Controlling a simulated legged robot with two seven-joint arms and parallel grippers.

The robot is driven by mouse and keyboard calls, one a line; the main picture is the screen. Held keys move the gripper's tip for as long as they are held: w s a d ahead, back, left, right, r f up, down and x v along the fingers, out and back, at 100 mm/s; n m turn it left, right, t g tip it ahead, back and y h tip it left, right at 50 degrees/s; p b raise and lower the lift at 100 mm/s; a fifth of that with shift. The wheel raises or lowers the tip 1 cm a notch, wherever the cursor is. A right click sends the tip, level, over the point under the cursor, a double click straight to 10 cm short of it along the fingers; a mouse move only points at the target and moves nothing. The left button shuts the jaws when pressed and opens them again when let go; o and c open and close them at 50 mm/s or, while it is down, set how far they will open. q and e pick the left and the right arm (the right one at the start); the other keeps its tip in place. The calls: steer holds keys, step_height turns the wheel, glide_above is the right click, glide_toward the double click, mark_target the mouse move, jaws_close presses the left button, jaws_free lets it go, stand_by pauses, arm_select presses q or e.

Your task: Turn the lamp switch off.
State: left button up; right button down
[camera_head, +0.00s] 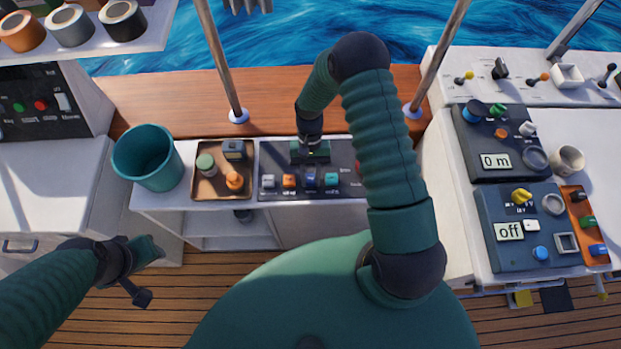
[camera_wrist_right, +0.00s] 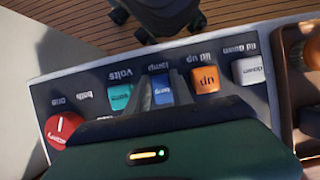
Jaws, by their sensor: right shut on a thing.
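The lamp switch (camera_head: 310,181) is a blue rocker in the middle of a dark switch panel (camera_head: 335,189). In the right wrist view the blue lamp switch (camera_wrist_right: 161,92) stands between the two dark fingers of my right gripper (camera_wrist_right: 165,84). In the head view my right gripper (camera_head: 310,167) reaches down to the panel from behind and is shut on the switch. Its fingers hide the switch's sides. My left gripper (camera_head: 150,273) is open and empty over the deck at the lower left, away from the panel.
An orange switch (camera_wrist_right: 205,79) and a teal switch (camera_wrist_right: 119,97) flank the lamp switch closely. A white switch (camera_wrist_right: 248,71) and a red knob (camera_wrist_right: 62,131) are farther out. A tray (camera_head: 207,188) with small parts and a teal bucket (camera_head: 149,157) stand left of the panel.

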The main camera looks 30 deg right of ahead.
steer(key=shift+w+r, duration=0.1)
steer(key=c, duration=1.1)
jaws_free()
steer(key=b+v, duration=0.1)
steer(key=v, duration=1.5)
steer(key=shift+w+d+r, duration=0.15)
steer(key=shift+w+r, duration=0.05)
steer(key=shift+r, duration=0.1)
